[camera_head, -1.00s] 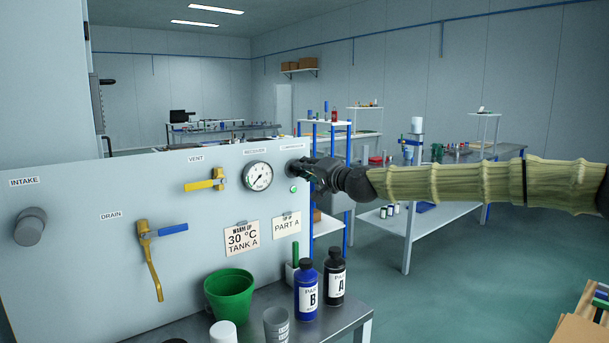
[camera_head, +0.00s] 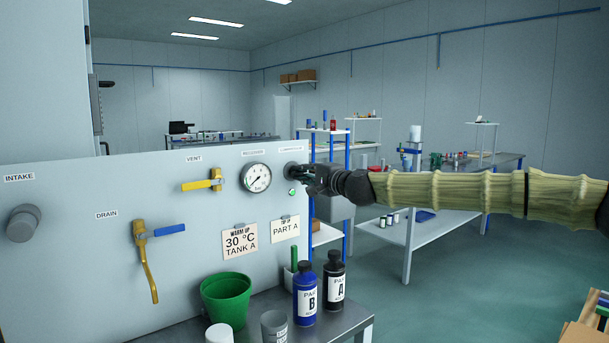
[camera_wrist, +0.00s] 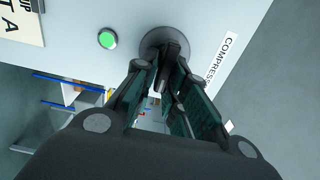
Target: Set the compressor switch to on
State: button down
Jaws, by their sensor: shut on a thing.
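The compressor switch (camera_wrist: 163,46) is a dark round knob on the panel, beside its white COMPRESSOR label (camera_wrist: 221,58) in the wrist view. My gripper (camera_wrist: 166,84) is shut on the black handle of the switch, with one finger on each side of it. In the head view my gripper (camera_head: 308,178) reaches the panel from the right, and its fingers hide most of the switch. A green round light (camera_wrist: 107,40) glows on the panel close to the switch. The exact angle of the handle is hard to tell.
The grey panel (camera_head: 80,265) also carries a gauge (camera_head: 256,178), a yellow vent valve (camera_head: 203,182), a drain valve (camera_head: 150,240) and an intake knob (camera_head: 24,223). A green pot (camera_head: 227,300) and bottles (camera_head: 306,292) stand on the bench below. Open floor lies to the right.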

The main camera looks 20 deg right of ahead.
jog(key=shift+d, duration=0.15)
jog(key=c, duration=1.5)
grip_release()
jog(key=shift+s, duration=0.1)
jog(key=shift+v, duration=5.9)
jog(key=shift+d, duration=0.1)
